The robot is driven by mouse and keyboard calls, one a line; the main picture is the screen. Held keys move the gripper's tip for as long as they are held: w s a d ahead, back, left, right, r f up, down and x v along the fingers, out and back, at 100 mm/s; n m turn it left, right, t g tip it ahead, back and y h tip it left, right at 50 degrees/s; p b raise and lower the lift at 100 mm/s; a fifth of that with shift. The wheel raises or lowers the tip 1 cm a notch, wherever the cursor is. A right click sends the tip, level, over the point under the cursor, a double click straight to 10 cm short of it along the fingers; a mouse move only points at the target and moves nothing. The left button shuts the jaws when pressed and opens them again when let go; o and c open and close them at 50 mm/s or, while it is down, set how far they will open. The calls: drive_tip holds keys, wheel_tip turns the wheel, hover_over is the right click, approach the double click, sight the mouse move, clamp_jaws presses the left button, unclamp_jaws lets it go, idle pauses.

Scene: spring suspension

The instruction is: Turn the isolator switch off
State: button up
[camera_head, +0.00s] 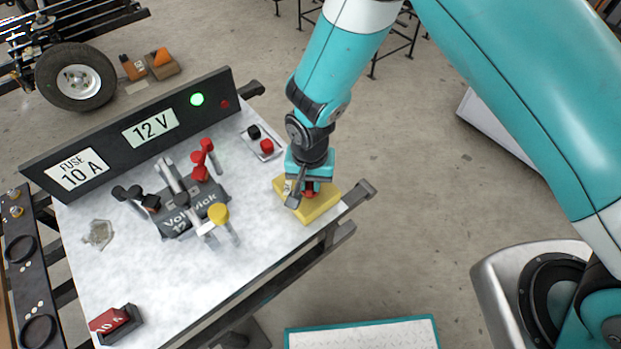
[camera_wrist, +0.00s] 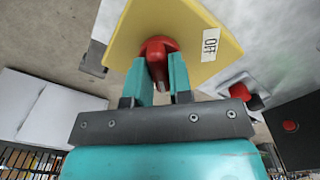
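The isolator switch is a yellow block (camera_head: 318,209) at the table's right front corner, with a red handle (camera_wrist: 157,48) on it. In the wrist view the yellow face (camera_wrist: 205,30) carries a white OFF label (camera_wrist: 210,44) to the right of the handle. My gripper (camera_head: 305,190) is down at the switch. In the wrist view its two teal fingers (camera_wrist: 161,82) stand close on either side of the red handle and appear shut on it. In the head view my gripper hides most of the handle.
A dark panel with a 12 V label (camera_head: 150,128) has a lit green lamp (camera_head: 197,99) and a dim red one. A Volwick battery (camera_head: 190,212) with clamps and a yellow knob (camera_head: 218,214) stands left of the switch.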

clamp_jaws()
drive_tip(key=shift+n, duration=0.4)
drive_tip(key=n, duration=0.3)
drive_tip(key=shift+n, duration=0.3)
drive_tip(key=n, duration=0.4)
drive_tip(key=shift+n, duration=0.3)
drive_tip(key=n, duration=0.4)
drive_tip(key=shift+n, duration=0.3)
drive_tip(key=shift+w+n, duration=0.1)
drive_tip(key=shift+n, duration=2.1)
drive_tip(key=o, duration=0.5)
unclamp_jaws()
